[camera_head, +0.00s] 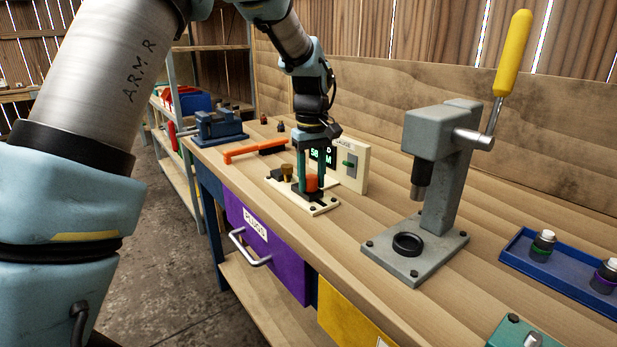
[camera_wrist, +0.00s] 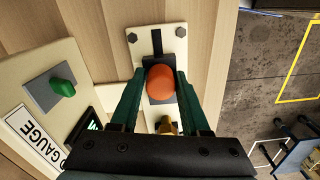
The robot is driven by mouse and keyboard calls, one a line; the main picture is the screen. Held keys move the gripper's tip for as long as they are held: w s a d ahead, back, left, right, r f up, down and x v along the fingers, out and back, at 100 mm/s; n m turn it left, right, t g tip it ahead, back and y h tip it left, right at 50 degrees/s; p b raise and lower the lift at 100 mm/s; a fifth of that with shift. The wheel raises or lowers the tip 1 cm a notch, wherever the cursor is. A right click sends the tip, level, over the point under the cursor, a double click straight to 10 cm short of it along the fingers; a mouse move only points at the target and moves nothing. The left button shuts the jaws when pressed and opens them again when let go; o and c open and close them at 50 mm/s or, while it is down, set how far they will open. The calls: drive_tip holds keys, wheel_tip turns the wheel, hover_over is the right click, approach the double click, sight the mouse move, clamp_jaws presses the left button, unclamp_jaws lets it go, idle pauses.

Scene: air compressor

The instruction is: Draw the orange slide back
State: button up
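The orange slide knob (camera_head: 311,182) sits on a dark block on a cream plate (camera_head: 322,209) bolted to the bench. In the wrist view the orange knob (camera_wrist: 160,83) is at the centre, with a black slot (camera_wrist: 157,42) running beyond it on the plate. My gripper (camera_head: 312,185) points down over the plate, its two green fingers on either side of the knob. In the wrist view the gripper (camera_wrist: 160,82) has its fingertips very close to the knob's sides. Whether they touch it is unclear. A brass piece (camera_wrist: 166,127) is on the same plate.
A cream gauge panel (camera_head: 349,165) with a green switch stands right behind the plate. An orange-red bar handle (camera_head: 254,151) lies to the left, near a blue vise (camera_head: 219,128). A grey lever press (camera_head: 440,190) and blue tray (camera_head: 560,270) stand to the right.

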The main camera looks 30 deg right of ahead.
sight(311, 176)
drive_tip(key=o, duration=0.4)
drive_tip(key=shift+w+r, duration=0.1)
wheel_tip(311, 176, up, 11)
drive_tip(key=shift+f+b, duration=0.2)
drive_tip(key=shift+b, duration=0.4)
drive_tip(key=w+a+f, duration=0.2)
drive_tip(key=a+f, duration=0.1)
drive_tip(key=a, duration=0.6)
drive_tip(key=w+a+f, duration=0.1)
drive_tip(key=a+f, duration=0.2)
drive_tip(key=a, duration=0.6)
drive_tip(key=shift+m+t, duration=0.6)
drive_tip(key=shift+t, duration=0.2)
drive_tip(key=s+a+f, duration=0.2)
drive_tip(key=s+a, duration=0.1)
drive_tip(key=a, duration=0.3)
drive_tip(key=s+a+f, duration=0.3)
drive_tip(key=a, duration=0.4)
drive_tip(key=s+a+f+p, duration=0.1)
drive_tip(key=s+a+f, duration=0.1)
drive_tip(key=s+a, duration=0.2)
drive_tip(key=shift+a+f, duration=0.2)
drive_tip(key=shift+a, duration=1)
